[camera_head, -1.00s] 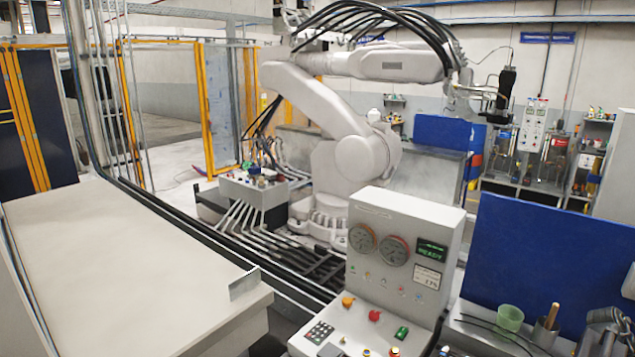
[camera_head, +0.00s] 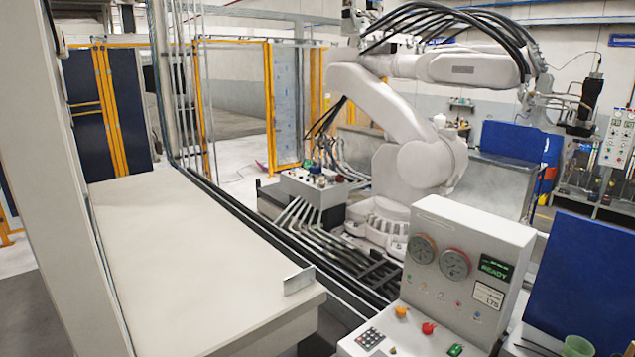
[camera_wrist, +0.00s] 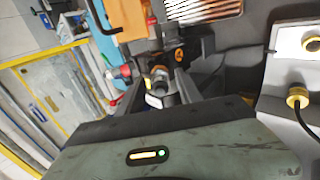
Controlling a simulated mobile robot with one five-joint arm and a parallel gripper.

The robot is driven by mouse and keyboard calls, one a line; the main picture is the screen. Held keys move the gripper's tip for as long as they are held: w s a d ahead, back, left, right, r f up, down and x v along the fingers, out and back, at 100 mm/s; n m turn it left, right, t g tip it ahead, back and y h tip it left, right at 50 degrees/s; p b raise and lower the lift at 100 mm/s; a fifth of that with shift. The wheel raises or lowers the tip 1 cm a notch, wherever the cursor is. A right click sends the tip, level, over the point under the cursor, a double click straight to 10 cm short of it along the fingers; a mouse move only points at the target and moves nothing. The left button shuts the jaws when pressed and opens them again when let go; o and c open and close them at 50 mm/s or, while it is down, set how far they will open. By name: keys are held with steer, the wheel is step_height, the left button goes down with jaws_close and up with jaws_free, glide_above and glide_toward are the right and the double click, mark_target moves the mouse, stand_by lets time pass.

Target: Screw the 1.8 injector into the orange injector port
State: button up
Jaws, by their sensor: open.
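My gripper (camera_wrist: 160,78) shows in the wrist view, with its two dark fingers apart around a small dark cylindrical part (camera_wrist: 160,86) with a pale label. I cannot tell whether the fingers touch this part, or whether it is the 1.8 injector. A small orange ring (camera_wrist: 180,55) shows on dark machinery just beyond the fingers; I cannot tell whether it is the orange injector port. No marking of 1.8 is readable. Neither my gripper nor an injector can be made out in the head view.
In the head view, a control console (camera_head: 470,260) reading READY stands at front right. A large white robot arm (camera_head: 400,130) stands behind it. A blue panel (camera_head: 585,275) and green cup (camera_head: 578,347) are right.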

steer(key=n, duration=1.2)
steer(key=shift+n, duration=1.1)
steer(key=n, duration=0.9)
steer(key=shift+n, duration=0.4)
